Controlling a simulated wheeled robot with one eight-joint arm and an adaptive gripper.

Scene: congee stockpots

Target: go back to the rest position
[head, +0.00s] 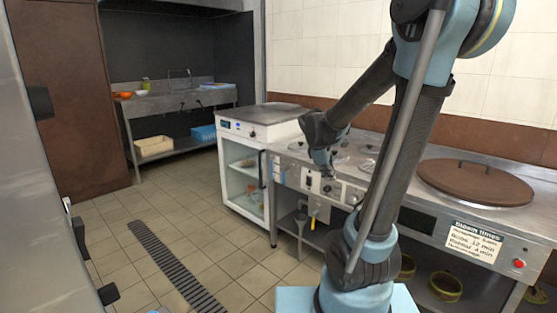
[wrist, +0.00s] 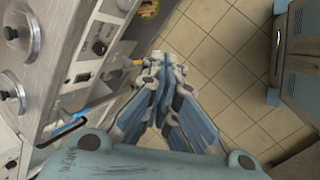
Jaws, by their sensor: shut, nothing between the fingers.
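My gripper (wrist: 158,72) is in the wrist view, its fingers together at the tips with nothing between them. It hangs over the tiled floor, beside the front panel of the steel stove counter (wrist: 75,60). In the head view my arm reaches up and then down to the left, and its wrist end is in front of the counter (head: 345,145). The fingertips are hard to make out there.
A white glass-door cabinet (head: 243,180) stands left of the counter. A brown round lid (head: 475,183) lies on the counter at right. A sink table (head: 180,100) is at the back left. The tiled floor (head: 215,215) is clear, with a drain grate (head: 175,265).

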